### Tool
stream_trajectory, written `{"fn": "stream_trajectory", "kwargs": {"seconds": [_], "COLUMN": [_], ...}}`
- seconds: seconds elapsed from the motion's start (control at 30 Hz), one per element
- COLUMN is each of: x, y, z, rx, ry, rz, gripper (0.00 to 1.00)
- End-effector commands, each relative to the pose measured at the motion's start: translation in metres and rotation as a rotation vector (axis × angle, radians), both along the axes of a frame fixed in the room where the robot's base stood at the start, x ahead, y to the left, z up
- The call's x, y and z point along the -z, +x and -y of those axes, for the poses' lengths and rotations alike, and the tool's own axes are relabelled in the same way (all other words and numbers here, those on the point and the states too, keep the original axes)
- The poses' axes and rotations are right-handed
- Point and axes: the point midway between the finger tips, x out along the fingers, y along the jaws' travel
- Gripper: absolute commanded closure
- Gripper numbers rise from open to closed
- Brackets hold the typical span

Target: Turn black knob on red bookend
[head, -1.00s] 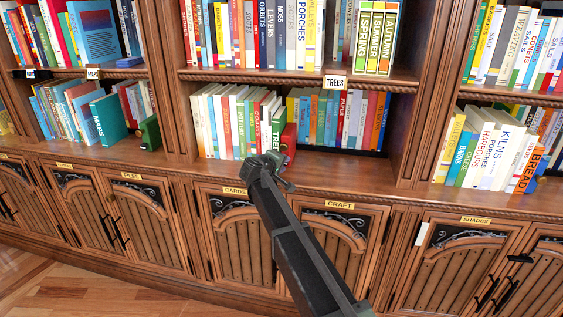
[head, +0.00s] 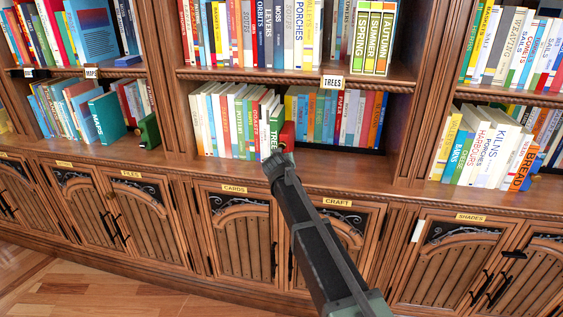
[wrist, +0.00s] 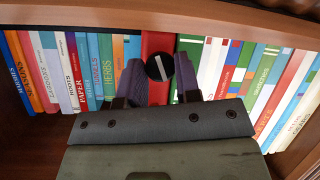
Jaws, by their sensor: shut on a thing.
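The red bookend (wrist: 157,42) stands upright in the row of books in the wrist view. Its round black knob (wrist: 159,68) faces me and carries a pale, slightly tilted bar. My gripper (wrist: 160,75) has one finger on each side of the knob and is shut on it. In the head view the red bookend (head: 287,134) shows at the right end of the left group of books. My gripper (head: 277,156) is in front of it there and hides the knob.
Books stand close on both sides, among them a green book (head: 274,130) beside the bookend. A shelf board (wrist: 220,14) runs just above in the wrist view. The wooden ledge (head: 345,166) to the right is clear.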

Motion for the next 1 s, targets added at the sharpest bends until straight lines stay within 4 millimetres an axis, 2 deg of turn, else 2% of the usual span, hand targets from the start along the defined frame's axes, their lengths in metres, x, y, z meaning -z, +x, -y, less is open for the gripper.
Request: {"fn": "stream_trajectory", "kwargs": {"seconds": [0.2, 0.5, 1.0], "x": [0.003, 0.0031, 0.0014], "y": [-0.002, -0.002, -0.0015], "z": [0.0021, 0.0026, 0.0027], "rx": [0.001, 0.001, 0.0], "ry": [0.186, 0.361, 0.43], "rz": [0.019, 0.038, 0.046], "gripper": [0.93, 0.93, 0.93]}}
